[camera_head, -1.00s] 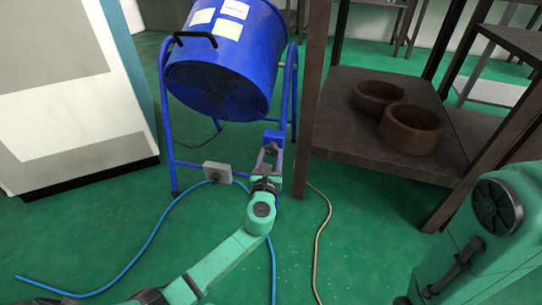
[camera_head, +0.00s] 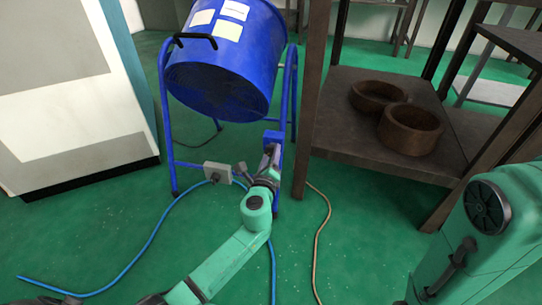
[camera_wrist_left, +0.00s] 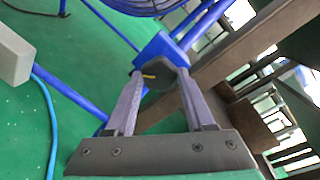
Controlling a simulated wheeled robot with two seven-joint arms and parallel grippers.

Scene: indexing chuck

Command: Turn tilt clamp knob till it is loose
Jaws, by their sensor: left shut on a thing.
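The tilt clamp knob (camera_wrist_left: 158,76) is dark with a yellow mark and sits against a blue bracket (camera_wrist_left: 161,50). In the left wrist view my left gripper (camera_wrist_left: 158,85) has a finger on each side of the knob and is shut on it. In the head view my left gripper (camera_head: 271,157) is at the blue bracket (camera_head: 272,137) on the right side of the fan's stand, and hides the knob. The blue drum fan (camera_head: 225,60) hangs in its tubular stand (camera_head: 167,120). My right gripper is not in view.
A grey box (camera_head: 217,173) with a blue cable (camera_head: 150,240) is left of my gripper. A brown hose (camera_head: 318,240) lies on the green floor. A metal shelf (camera_head: 350,145) with two brown rings (camera_head: 410,130) stands close right. A white cabinet (camera_head: 75,90) stands left.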

